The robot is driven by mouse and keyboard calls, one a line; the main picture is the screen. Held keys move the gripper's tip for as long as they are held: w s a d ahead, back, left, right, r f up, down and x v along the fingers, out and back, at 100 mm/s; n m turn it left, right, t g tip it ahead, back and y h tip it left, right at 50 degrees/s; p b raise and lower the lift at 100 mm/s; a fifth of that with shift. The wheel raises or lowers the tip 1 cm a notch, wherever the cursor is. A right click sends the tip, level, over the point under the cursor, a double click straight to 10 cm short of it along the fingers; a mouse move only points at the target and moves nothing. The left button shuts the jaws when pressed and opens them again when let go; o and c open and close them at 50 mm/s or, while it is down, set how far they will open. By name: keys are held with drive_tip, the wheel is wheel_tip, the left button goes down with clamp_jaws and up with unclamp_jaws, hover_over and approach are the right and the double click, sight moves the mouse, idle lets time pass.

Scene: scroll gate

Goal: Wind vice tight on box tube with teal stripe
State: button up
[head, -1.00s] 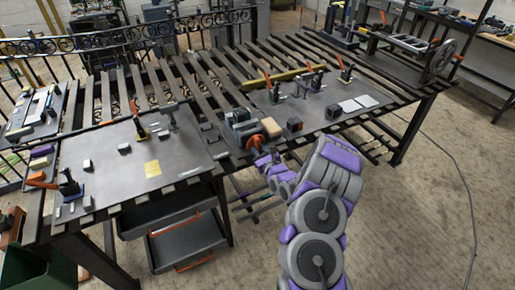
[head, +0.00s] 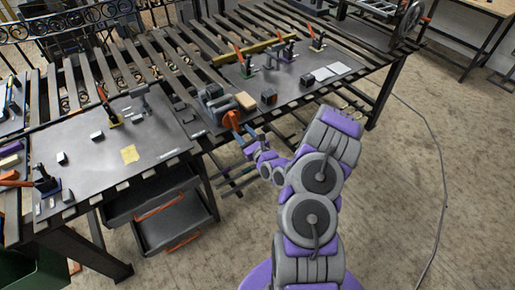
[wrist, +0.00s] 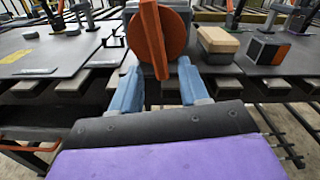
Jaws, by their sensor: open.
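The vice (head: 211,98) is a grey-blue body at the front edge of the workbench, with an orange round handwheel (head: 232,119) facing me. In the wrist view the orange handwheel (wrist: 160,40) fills the upper middle, with a raised bar standing nearly upright across it. My gripper (head: 246,142) is open just in front of and below the handwheel. In the wrist view its two blue-grey fingers (wrist: 160,85) stand apart, with the bar's lower end between or just beyond their tips; contact cannot be told. The box tube and its teal stripe cannot be made out.
A tan block (head: 245,101) and a dark cube with an orange face (head: 269,96) sit right of the vice. Flat dark plates (head: 105,165) with clamps lie on the slatted bench.

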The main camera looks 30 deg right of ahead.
drive_tip(key=s+p, duration=0.1)
drive_tip(key=s, duration=0.9)
drive_tip(key=shift+d+p, duration=0.2)
drive_tip(key=shift+p, duration=0.1)
drive_tip(key=shift+w, duration=0.1)
